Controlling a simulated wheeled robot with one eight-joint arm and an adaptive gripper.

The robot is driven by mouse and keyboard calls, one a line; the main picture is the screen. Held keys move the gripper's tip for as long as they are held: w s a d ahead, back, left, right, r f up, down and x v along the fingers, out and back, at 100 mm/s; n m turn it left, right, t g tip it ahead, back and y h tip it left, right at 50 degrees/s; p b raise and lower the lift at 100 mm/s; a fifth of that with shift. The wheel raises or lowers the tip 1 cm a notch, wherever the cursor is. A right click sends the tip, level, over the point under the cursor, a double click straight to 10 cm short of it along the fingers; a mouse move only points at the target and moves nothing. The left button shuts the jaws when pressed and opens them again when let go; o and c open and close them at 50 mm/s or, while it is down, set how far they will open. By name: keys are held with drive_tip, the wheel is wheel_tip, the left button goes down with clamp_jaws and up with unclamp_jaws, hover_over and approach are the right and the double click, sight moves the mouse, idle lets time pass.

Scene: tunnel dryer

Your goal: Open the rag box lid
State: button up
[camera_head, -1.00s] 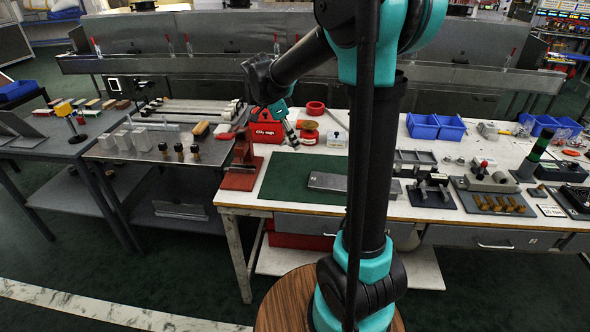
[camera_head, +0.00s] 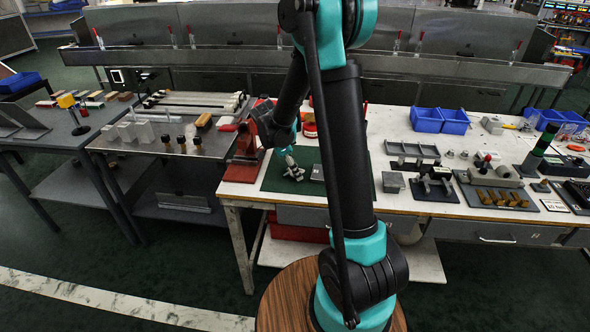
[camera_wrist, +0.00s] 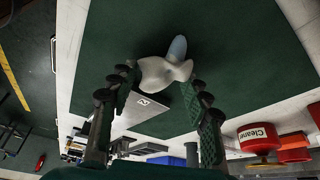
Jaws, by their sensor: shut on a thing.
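My gripper (camera_head: 290,166) is over the green mat (camera_head: 278,184), left of the grey flat block (camera_head: 317,173). In the wrist view its fingers (camera_wrist: 162,78) are closed on a whitish, irregular piece with a rounded blue-grey end (camera_wrist: 178,48). I cannot tell for sure what this piece is. The red rag box is mostly hidden behind my arm in the head view now. The state of its lid cannot be made out. The block lies beyond the fingers in the wrist view (camera_wrist: 158,112).
In the wrist view a red container labelled Cleaner (camera_wrist: 258,139) stands beside the mat. Blue bins (camera_head: 440,121) and metal fixtures (camera_head: 433,186) occupy the right of the bench.

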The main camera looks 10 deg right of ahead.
drive_tip(key=shift+f, duration=0.15)
drive_tip(key=o, duration=1)
